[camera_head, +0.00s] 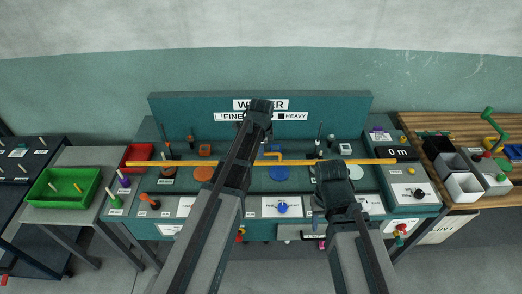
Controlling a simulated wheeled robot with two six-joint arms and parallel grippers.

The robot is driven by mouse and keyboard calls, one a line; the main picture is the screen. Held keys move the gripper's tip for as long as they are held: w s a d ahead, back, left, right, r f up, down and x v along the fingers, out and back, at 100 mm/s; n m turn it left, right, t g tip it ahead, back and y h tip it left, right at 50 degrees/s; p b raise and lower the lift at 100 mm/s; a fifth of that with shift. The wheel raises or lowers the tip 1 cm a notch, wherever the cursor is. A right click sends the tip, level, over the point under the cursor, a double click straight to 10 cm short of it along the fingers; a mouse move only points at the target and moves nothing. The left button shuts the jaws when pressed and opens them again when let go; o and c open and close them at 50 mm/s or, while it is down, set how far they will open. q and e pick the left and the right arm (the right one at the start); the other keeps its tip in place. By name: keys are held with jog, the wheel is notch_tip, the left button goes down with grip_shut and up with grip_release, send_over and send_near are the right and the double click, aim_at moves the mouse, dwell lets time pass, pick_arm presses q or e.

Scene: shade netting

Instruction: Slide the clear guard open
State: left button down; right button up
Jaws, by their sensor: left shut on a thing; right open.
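I cannot make out the clear guard's panel. A long orange-yellow bar (370,161) runs across the console, with a small yellow bracket (272,154) near its middle; I cannot tell whether these belong to the guard. My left gripper (261,105) reaches up over the middle of the console, in front of the WINDER sign (297,104). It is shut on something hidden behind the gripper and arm. My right gripper (332,170) is open over the right-centre of the console, near the bar. Nothing shows between its fingers, though its tips are hard to see.
The console carries orange discs, blue discs (279,173) and knobs.

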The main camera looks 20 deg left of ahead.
pick_arm(q)
notch_tip(320, 180, down, 18)
jog(key=b, duration=1.7)
jog(key=shift+r, duration=0.2)
jog(key=c, duration=0.8)
grip_release()
jog(key=shift+r, duration=0.1)
jog(key=shift+c, duration=0.2)
notch_tip(320, 180, up, 14)
jog(key=f+p, duration=0.1)
jog(key=p, duration=1.3)
send_over(261, 181)
jog(key=s, duration=0.3)
jog(key=shift+d+r, duration=0.25)
jog(key=shift+d, duration=0.15)
